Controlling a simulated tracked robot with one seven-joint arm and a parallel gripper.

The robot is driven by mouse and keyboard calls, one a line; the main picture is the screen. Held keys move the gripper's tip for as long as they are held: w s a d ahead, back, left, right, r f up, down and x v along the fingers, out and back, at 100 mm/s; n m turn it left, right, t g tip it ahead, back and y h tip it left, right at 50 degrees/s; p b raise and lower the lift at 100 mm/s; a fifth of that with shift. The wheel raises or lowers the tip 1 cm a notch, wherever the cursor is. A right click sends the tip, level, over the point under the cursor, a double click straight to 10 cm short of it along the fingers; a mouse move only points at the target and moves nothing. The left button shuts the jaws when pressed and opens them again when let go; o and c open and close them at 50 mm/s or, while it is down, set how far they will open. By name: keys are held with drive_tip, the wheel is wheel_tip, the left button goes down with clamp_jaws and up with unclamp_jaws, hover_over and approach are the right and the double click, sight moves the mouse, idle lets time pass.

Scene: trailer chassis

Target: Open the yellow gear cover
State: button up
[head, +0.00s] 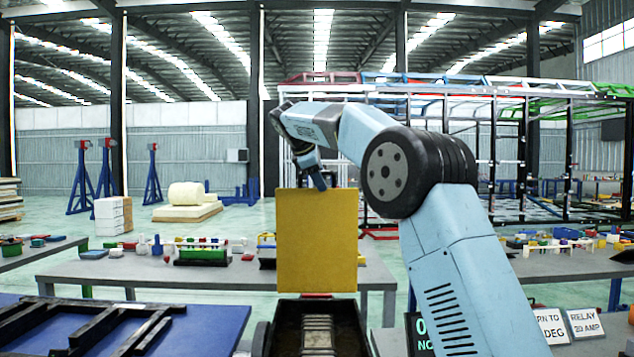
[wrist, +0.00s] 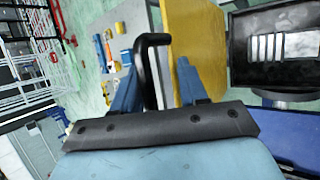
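The yellow gear cover (head: 316,240) stands upright at the rear edge of a dark open box (head: 287,326). Pale ribbed parts (head: 318,335) show inside the box. My gripper (head: 316,178) is at the cover's top edge, partly behind it. In the wrist view the cover (wrist: 196,45) shows close beyond the right finger. A black bent handle (wrist: 148,70) sticks out from the cover and lies between my two blue fingers (wrist: 157,78), close to the left one. A gap shows between the handle and the right finger, so the gripper is open. Any contact with the handle is unclear.
A grey table (head: 200,275) with several small coloured parts stands behind the box. A blue surface with a black frame (head: 80,325) is at the front left. A sign (head: 585,322) stands at the front right. Open floor lies beyond the table.

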drive_tip(key=v, duration=1.3)
drive_tip(key=s+d+f+m+y, duration=0.1)
drive_tip(key=s+d+f+m, duration=0.2)
drive_tip(key=s+d, duration=0.6)
drive_tip(key=s+d+f+m+y, duration=0.1)
drive_tip(key=s+d+f+m, duration=0.3)
drive_tip(key=s+d, duration=0.55)
drive_tip(key=s+d+f+m+y, duration=0.1)
drive_tip(key=s+d+f+m, duration=0.2)
drive_tip(key=s+f, duration=0.5)
drive_tip(key=s+d+f+m+y, duration=0.1)
drive_tip(key=s+d+f+m, duration=0.1)
drive_tip(key=s+f, duration=0.6)
drive_tip(key=s+d+f+m, duration=0.3)
drive_tip(key=s+f+m, duration=0.1)
drive_tip(key=s+f, duration=0.4)
drive_tip(key=shift+s+d+f+m+g+y, duration=0.2)
drive_tip(key=shift+d+f+m+g+y, duration=0.1)
drive_tip(key=shift+f+g+y, duration=0.1)
